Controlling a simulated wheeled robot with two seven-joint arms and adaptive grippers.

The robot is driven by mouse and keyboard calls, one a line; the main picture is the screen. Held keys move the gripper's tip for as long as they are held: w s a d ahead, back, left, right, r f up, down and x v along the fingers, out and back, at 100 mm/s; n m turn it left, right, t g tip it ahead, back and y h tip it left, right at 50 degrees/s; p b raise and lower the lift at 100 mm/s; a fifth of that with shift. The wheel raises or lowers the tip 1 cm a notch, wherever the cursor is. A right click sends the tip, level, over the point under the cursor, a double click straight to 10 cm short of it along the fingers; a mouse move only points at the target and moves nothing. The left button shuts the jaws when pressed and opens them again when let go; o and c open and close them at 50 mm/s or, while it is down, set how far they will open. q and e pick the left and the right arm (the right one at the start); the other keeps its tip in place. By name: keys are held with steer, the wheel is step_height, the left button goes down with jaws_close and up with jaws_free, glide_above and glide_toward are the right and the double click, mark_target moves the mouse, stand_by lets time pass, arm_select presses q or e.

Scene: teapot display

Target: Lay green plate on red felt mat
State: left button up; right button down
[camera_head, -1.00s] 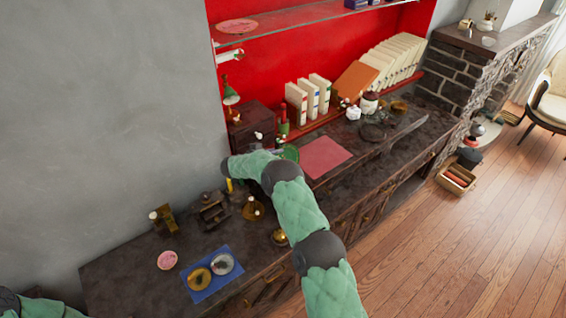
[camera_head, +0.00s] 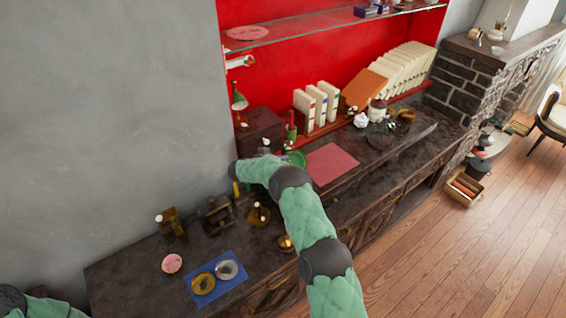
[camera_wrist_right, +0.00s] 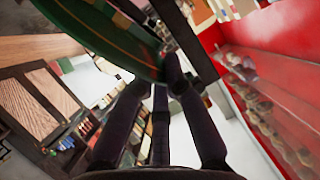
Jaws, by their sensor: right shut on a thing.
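The green plate (camera_head: 297,158) shows as a small green edge at the left of the red felt mat (camera_head: 332,164) in the head view. In the right wrist view the green plate (camera_wrist_right: 112,38) is large, tilted, at the top between the fingers. My right gripper (camera_wrist_right: 163,80) is shut on its rim. In the head view my right arm hides most of that gripper and part of the plate. The mat lies flat and bare on the dark counter. My left arm shows only at the bottom left corner; its gripper is out of view.
A green bottle (camera_head: 291,128) and a dark box (camera_head: 259,127) stand behind the plate. White binders (camera_head: 327,100) stand behind the mat. A blue mat (camera_head: 217,281) with two round dishes lies front left. A dark tray (camera_head: 382,139) is right of the red mat.

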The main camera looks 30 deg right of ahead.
steer(key=s+a, duration=0.2)
steer(key=a, duration=0.7)
steer(key=s+a, duration=0.3)
steer(key=a, duration=0.5)
steer(key=s+a+f+n+t+y+b, duration=0.3)
steer(key=s+n+y, duration=0.1)
steer(key=s, duration=0.3)
steer(key=s+a+f+n+t+y+b, duration=0.2)
steer(key=s+a+f+n+t+y, duration=0.1)
steer(key=s+n, duration=0.3)
steer(key=s+a+f+n+t+y+b, duration=0.3)
steer(key=s+n+t+y, duration=0.1)
steer(key=s, duration=0.4)
steer(key=shift+s+a+n+y+b, duration=0.4)
steer(key=shift+n+y, duration=0.1)
steer(key=shift+y, duration=0.6)
